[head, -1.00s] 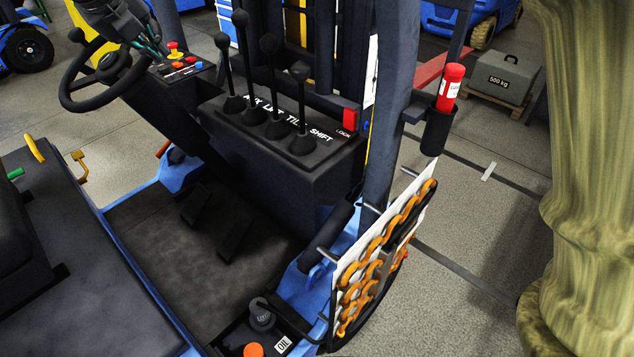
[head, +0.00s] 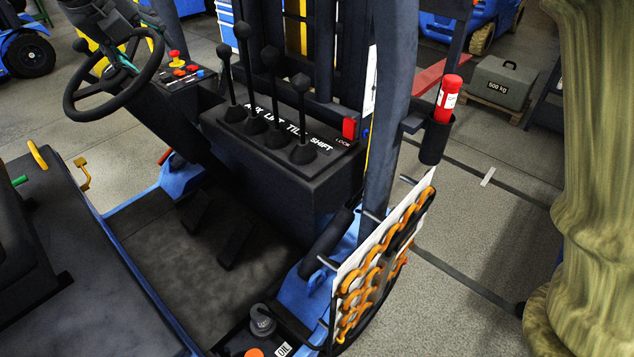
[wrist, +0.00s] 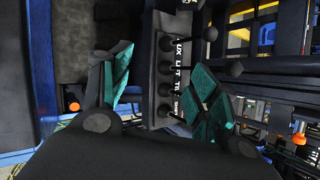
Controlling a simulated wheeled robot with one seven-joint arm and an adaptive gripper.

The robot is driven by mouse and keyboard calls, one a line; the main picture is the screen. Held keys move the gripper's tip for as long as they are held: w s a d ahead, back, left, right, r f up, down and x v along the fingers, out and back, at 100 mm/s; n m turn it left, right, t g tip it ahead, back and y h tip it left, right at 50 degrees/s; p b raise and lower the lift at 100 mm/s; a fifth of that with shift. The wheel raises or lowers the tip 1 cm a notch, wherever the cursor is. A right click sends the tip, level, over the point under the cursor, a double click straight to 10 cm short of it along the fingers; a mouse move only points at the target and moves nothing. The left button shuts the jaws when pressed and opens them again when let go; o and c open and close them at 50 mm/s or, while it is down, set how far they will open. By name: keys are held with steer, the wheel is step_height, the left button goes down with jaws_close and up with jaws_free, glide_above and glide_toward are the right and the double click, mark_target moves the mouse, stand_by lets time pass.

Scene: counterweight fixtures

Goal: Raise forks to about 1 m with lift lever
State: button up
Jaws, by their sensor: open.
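The lift lever (head: 242,32) is the second from the left in a row of black ball-topped levers. It stands roughly upright on the black console (head: 290,185) marked AUX, LIFT, TILT, SHIFT. In the wrist view its boot (wrist: 165,67) shows beside the LIFT label. My gripper (wrist: 165,58) is open, its teal-lined fingers on either side of the lever row as seen from the wrist. It holds nothing, and no contact with a lever shows. In the head view a dark shape with teal at the top left, over the steering wheel, appears to be my gripper. The forks are not visible.
The other levers stand close beside the lift lever. A steering wheel (head: 112,98) is at the left and the dark mast post (head: 388,110) at the right. A red cylinder (head: 449,95) sits in a holder on the post. A 500 kg weight (head: 503,82) stands behind.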

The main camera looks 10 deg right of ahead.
steer(key=shift+p+v, duration=0.95)
steer(key=shift+v, duration=1.95)
